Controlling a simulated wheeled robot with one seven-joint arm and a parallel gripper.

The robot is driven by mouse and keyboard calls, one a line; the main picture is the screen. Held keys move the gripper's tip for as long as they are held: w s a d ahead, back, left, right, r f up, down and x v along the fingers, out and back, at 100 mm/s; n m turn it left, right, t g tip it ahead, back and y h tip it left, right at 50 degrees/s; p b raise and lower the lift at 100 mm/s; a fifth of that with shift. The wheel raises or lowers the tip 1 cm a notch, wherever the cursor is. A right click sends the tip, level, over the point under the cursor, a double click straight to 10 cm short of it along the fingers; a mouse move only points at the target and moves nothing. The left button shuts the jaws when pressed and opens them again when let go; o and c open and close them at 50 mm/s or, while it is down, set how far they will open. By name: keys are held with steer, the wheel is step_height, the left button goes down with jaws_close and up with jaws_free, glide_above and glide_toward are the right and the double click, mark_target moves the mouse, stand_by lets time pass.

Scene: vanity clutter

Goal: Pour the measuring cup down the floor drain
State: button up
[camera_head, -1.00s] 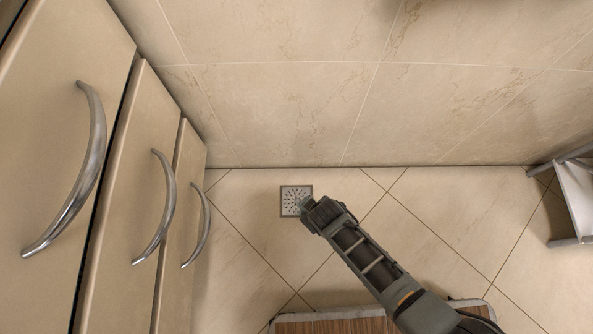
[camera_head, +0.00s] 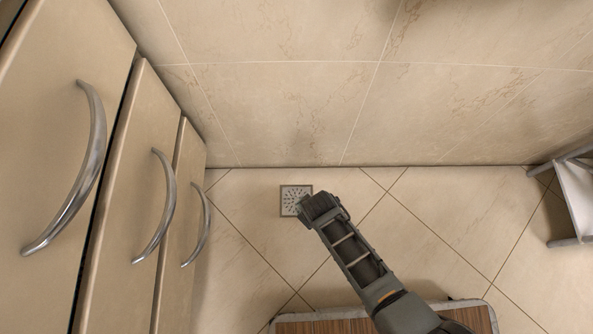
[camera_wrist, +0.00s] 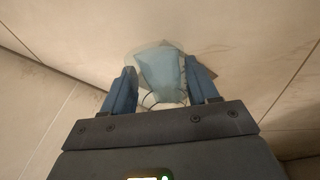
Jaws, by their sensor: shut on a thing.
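The floor drain (camera_head: 293,200) is a square metal grate in the tiled floor, close to the back wall. In the head view my gripper (camera_head: 305,203) is at the drain's right edge, and my arm hides the cup there. In the wrist view my gripper (camera_wrist: 163,92) is shut on the measuring cup (camera_wrist: 158,72), a clear cup with a bluish content or tint between the two blue fingers. A darker patch, perhaps the drain (camera_wrist: 200,70), shows just behind the cup's right side. I cannot tell how far the cup is tilted.
Cabinet fronts with curved metal handles (camera_head: 166,208) stand at the left. The tiled wall (camera_head: 280,110) rises behind the drain. A brown mat or board (camera_head: 330,325) with a grey edge lies at the bottom. A white-and-grey stand (camera_head: 575,195) is at the right.

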steer(key=shift+w+a+r+g+h, duration=0.3)
steer(key=shift+r+g+h, duration=0.2)
steer(key=shift+g+h, duration=0.25)
stand_by(1.5)
steer(key=shift+d, duration=0.1)
stand_by(0.6)
steer(key=shift+s+d+f, duration=0.1)
steer(key=shift+s+f, duration=0.1)
steer(key=shift+s+f+t+y, duration=0.1)
steer(key=shift+f+t+y, duration=0.2)
steer(key=shift+t+y, duration=0.3)
steer(key=shift+s+d+f, duration=0.15)
steer(key=shift+s+d, duration=0.05)
steer(key=shift+d, duration=0.05)
steer(key=shift+a+t+y, duration=0.1)
steer(key=shift+t+y, duration=0.15)
steer(key=shift+s, duration=0.1)
